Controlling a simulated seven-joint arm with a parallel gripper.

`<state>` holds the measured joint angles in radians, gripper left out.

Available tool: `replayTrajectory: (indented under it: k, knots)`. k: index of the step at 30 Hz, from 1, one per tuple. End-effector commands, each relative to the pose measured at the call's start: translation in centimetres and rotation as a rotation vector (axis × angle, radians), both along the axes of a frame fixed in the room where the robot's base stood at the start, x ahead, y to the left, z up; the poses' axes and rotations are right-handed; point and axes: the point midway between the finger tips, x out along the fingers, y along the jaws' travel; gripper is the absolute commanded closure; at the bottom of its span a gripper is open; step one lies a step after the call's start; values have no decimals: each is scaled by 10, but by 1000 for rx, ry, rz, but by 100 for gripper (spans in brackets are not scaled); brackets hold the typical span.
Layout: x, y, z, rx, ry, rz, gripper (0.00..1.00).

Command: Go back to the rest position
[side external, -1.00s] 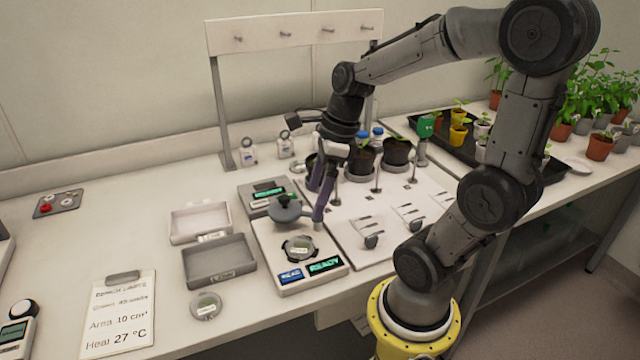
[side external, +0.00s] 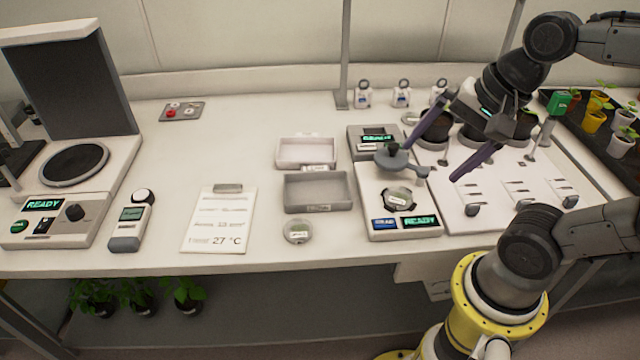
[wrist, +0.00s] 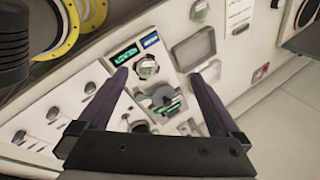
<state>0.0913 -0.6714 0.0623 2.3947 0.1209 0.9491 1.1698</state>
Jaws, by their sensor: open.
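My gripper (side external: 430,163) is open and empty, its two purple fingers wide apart. It hangs in the air above the back right of a white instrument (side external: 411,212) with a green READY display. It touches nothing that I can see. In the wrist view my gripper (wrist: 158,76) shows the same instrument beyond and between the spread fingers. A small round labelled dish (side external: 398,198) sits on the instrument. A dark round lid or knob piece (side external: 392,160) stands behind the dish.
A clipboard (side external: 217,232) and a larger READY machine (side external: 60,205) stand further left. Dark pots (side external: 475,136) and a white board with clips (side external: 500,208) are close on the right.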

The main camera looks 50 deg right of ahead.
Motion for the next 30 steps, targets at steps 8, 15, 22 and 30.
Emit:
replayTrajectory:
  k: [8, 15, 22, 30]
  knots:
    - [-16, 2, -1, -359, -99, 677, 0]
    - [-18, -5, -6, -576, -100, 1059, 0]
    - [-17, -5, -6, -630, -104, 1169, 0]
    - [-17, -5, -6, -629, -104, 1168, 0]
